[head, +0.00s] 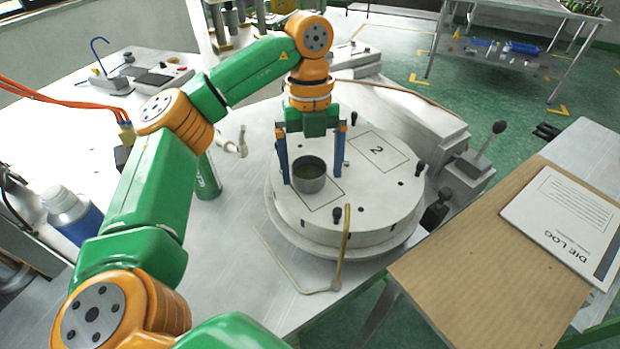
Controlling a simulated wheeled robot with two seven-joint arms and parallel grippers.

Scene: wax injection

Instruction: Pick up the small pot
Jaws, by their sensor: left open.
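The small pot (308,184) is a grey, open-topped cylinder with a dark greenish inside. It stands upright on the round white turntable (385,212), within the nearer outlined rectangle. My left gripper (313,172) points down over the turntable with its blue fingers spread wide. In the picture one finger is to the left of the pot and the other to its right, with gaps showing. I cannot tell exactly how the fingertips line up with the pot in depth. My right gripper is not in view.
A rectangle marked 2 (377,151) on the turntable is empty. A bent brass-coloured rod (346,235) stands at the turntable's front edge. A green cylinder (207,178) and a blue-and-white bottle (72,214) stand left. A wooden board with a die log (572,220) is right.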

